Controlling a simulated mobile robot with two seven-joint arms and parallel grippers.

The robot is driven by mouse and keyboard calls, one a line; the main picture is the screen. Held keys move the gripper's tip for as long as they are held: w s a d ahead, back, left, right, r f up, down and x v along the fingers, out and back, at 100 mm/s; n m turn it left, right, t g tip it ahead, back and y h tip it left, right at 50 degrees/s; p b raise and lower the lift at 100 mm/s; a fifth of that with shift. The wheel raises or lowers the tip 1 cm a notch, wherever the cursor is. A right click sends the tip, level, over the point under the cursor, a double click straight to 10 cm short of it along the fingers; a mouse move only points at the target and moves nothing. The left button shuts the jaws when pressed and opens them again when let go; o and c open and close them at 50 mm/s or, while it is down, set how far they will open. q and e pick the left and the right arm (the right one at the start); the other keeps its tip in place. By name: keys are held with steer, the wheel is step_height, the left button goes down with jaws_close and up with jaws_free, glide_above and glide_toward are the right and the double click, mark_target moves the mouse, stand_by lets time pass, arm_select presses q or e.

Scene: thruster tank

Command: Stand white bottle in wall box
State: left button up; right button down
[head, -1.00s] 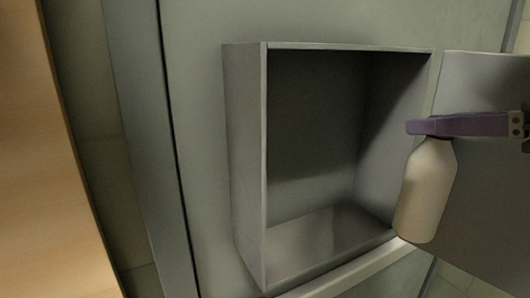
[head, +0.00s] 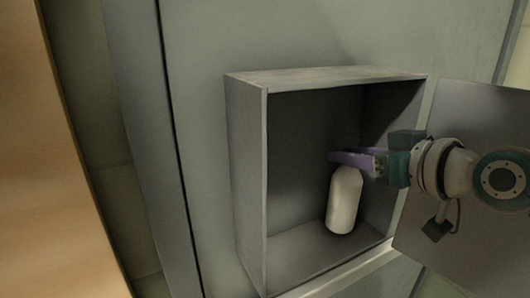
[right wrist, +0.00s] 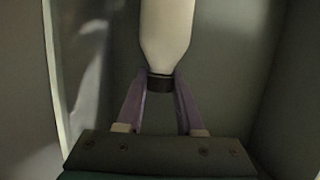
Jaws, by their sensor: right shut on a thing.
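The white bottle (head: 344,201) is inside the grey wall box (head: 247,170), close to upright, with its base at or just above the box floor; I cannot tell if it touches. My right gripper (head: 350,160) reaches into the box from the right and is shut on the bottle's top. In the right wrist view the purple fingers of the gripper (right wrist: 160,88) close on the dark neck of the bottle (right wrist: 167,35). My left gripper is not in view.
The box's open door (head: 475,235) stands to the right, behind my right arm. A wooden surface (head: 45,170) is at the far left. The left part of the box floor (head: 290,248) is clear.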

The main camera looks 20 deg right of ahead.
steer(key=shift+w+f+p, duration=0.2)
steer(key=shift+f+p, duration=0.1)
steer(key=shift+f, duration=0.45)
steer(key=shift+f, duration=0.15)
steer(key=c, duration=0.5)
jaws_free()
steer(key=shift+c, duration=0.2)
